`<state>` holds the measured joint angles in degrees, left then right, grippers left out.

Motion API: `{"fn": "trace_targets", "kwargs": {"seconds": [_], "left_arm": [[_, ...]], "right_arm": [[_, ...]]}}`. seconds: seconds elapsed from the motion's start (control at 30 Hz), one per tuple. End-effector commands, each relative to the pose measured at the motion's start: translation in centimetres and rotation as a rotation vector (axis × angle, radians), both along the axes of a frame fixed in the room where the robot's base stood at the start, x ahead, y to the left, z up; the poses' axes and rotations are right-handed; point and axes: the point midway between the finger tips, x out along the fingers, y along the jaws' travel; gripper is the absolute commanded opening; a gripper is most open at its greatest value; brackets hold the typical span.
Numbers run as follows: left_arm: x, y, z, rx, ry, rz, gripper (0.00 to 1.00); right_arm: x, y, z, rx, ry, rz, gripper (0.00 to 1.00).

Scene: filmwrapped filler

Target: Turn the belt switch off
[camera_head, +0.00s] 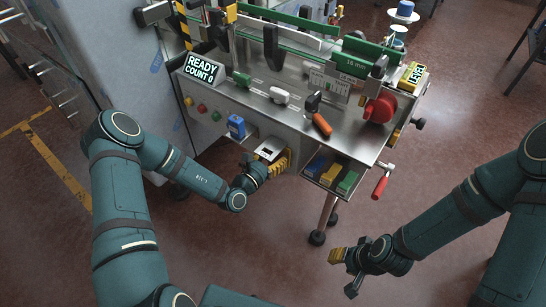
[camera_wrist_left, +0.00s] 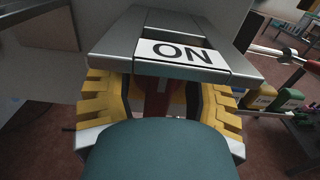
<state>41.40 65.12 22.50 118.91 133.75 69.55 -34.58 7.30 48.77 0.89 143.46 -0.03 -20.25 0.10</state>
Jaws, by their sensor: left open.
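The belt switch (camera_wrist_left: 183,54) is a grey metal unit with a dark slot and a white plate reading ON, seen close up in the left wrist view. In the head view the switch (camera_head: 268,151) is a small pale block with a dark face below the machine's front edge. My left gripper (camera_head: 277,163) is at the switch; its yellow fingers stand apart, one on each side under the unit in the left wrist view (camera_wrist_left: 160,95). Whether they touch it cannot be told. My right gripper (camera_head: 340,256) hangs over open floor, away from the machine; its finger opening is unclear.
The machine's steel top holds a display reading READY COUNT 0 (camera_head: 201,69), an orange-handled tool (camera_head: 322,124) and a red knob (camera_head: 380,108). A blue box (camera_head: 236,126) is left of the switch. A tray of coloured blocks (camera_head: 334,176) and a red-handled crank (camera_head: 381,184) are right.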

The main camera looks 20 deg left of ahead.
Motion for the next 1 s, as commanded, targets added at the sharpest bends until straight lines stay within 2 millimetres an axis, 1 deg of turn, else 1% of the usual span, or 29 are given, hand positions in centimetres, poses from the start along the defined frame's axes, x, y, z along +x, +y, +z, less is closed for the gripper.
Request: {"fn": "trace_targets", "kwargs": {"seconds": [0.27, 0.3, 0.37, 0.4, 0.43, 0.47, 0.77, 1.0], "left_arm": [[0.1, -0.1, 0.0, -0.001, 0.000, 0.000, 0.55], [0.1, -0.1, 0.0, -0.001, 0.000, 0.000, 0.47], [0.1, -0.1, 0.0, -0.001, 0.000, 0.000, 0.26], [0.1, -0.1, 0.0, -0.001, 0.000, 0.000, 0.12], [0.1, 0.0, 0.0, 0.000, 0.000, 0.000, 0.01], [0.1, -0.1, 0.0, 0.000, 0.000, 0.000, 0.00], [0.1, 0.0, 0.1, -0.004, 0.001, 0.000, 0.00], [0.2, 0.0, 0.2, -0.064, 0.023, 0.001, 0.00]], "right_arm": [[0.0, 0.0, 0.0, 0.000, -0.001, 0.000, 0.39], [0.0, 0.0, 0.0, 0.000, -0.001, 0.000, 0.39], [0.0, 0.0, 0.0, 0.000, -0.001, 0.000, 0.39], [0.0, 0.0, 0.0, 0.000, -0.001, 0.000, 0.39], [0.0, 0.0, 0.0, 0.000, 0.000, 0.000, 0.39], [0.0, 0.0, 0.0, 0.000, -0.001, 0.000, 0.39], [0.0, 0.0, 0.1, 0.000, 0.000, 0.000, 0.39], [-0.1, 0.0, 1.1, 0.001, 0.004, 0.000, 0.39]]}}
